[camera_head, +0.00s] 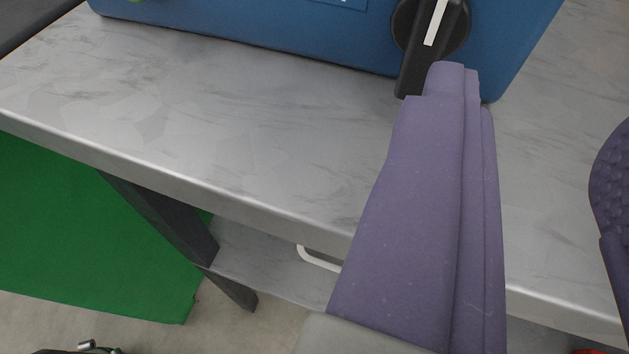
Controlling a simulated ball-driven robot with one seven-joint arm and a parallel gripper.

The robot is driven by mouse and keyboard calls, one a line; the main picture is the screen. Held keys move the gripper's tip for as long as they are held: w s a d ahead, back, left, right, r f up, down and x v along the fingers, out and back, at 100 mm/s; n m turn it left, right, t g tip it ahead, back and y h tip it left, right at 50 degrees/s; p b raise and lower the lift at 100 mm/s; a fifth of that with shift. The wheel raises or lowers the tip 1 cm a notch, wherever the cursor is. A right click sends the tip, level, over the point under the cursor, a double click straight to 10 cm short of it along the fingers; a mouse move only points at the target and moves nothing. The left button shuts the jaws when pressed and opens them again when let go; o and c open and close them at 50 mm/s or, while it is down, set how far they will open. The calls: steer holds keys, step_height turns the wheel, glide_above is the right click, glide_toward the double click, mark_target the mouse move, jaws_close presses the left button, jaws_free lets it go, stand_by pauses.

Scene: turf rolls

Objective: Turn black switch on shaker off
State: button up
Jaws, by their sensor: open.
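The black switch (424,50) is a rotary knob with a white pointer line, on the front of the blue shaker (270,28) at the top of the view. Its handle stands nearly upright in the picture, leaning slightly right at the top. My gripper (535,100) is open, with two purple fingers set wide apart. The left finger's tip overlaps the lower right of the switch handle; I cannot tell whether they touch. The right finger is mostly cut off by the right edge. Nothing shows between the fingers. The shaker's top is out of view.
A green panel (90,230) is at lower left beside a dark table leg (170,218). A lower shelf (265,255) carries a white handle-like part (318,259). The tabletop left of the gripper is clear.

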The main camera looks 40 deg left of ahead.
mark_target(439, 13)
steer(key=w+a+t+b, duration=0.1)
steer(key=w+a, duration=0.1)
steer(key=w+a+t+y+b, duration=0.1)
steer(key=a, duration=0.1)
steer(key=shift+w+a+f+m+y+b, duration=0.1)
steer(key=shift+w+a+m+y+b, duration=0.15)
steer(key=shift+w+m+y+b, duration=0.1)
jaws_close()
